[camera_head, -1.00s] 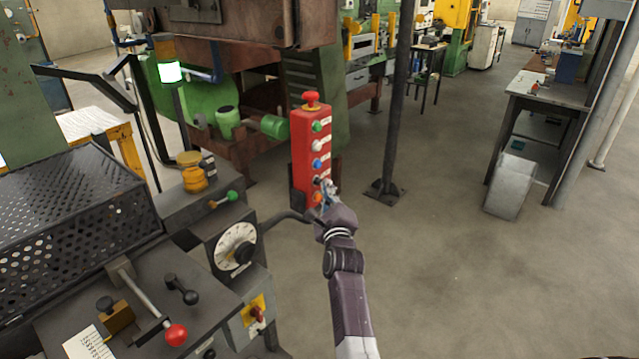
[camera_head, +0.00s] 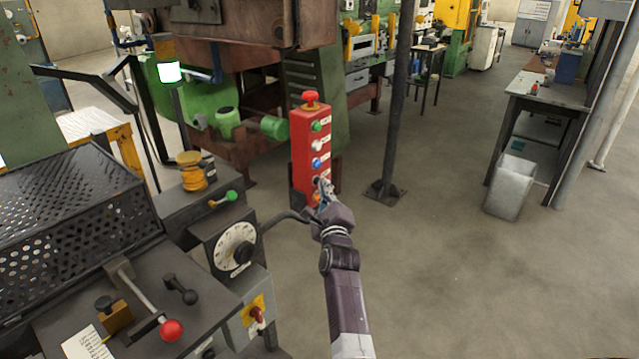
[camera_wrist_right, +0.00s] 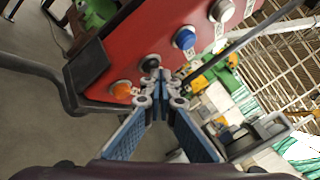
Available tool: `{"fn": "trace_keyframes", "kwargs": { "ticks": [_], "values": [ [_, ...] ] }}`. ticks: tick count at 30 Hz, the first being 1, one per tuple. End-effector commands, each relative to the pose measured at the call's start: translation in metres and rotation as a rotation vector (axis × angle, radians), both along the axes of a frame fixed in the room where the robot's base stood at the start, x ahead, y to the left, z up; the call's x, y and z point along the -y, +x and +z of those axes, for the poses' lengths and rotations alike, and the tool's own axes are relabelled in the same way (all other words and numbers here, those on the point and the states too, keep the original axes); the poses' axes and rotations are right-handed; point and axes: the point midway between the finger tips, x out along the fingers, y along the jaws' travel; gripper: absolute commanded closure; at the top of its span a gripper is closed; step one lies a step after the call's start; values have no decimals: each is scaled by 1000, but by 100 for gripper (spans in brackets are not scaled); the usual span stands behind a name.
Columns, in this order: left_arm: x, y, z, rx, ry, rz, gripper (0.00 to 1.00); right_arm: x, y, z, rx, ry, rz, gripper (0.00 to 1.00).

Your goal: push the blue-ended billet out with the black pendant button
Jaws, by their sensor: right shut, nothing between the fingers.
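The red pendant box (camera_head: 309,150) stands upright, with a red mushroom button on top and a column of buttons below. In the right wrist view its face (camera_wrist_right: 130,45) is close. The black button (camera_wrist_right: 151,62) sits between the blue button (camera_wrist_right: 184,38) and the orange button (camera_wrist_right: 121,89). My right gripper (camera_head: 325,184) is shut and empty at the lower part of the pendant. In the right wrist view its fingertips (camera_wrist_right: 158,82) are right at the black button; I cannot tell whether they touch it. No blue-ended billet shows. My left gripper is out of view.
A console with a dial (camera_head: 235,245), levers and a red-knobbed handle (camera_head: 172,330) stands at the lower left, beside a perforated guard (camera_head: 70,215). A lamp (camera_head: 169,72) glows white-green. A dark post (camera_head: 392,120) stands behind the pendant.

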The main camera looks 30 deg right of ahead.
Motion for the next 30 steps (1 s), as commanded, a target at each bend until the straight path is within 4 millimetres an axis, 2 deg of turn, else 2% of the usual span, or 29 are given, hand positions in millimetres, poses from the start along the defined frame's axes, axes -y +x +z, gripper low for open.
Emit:
{"fn": "trace_keyframes", "kwargs": {
  "ticks": [13,24,30],
  "values": [
    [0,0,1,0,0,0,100,0,0,1,1,0,1,100],
    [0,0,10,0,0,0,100,6,-16,1,-1,-2,1,100],
    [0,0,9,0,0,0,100,6,-16,0,0,-1,0,100]
  ]
}}
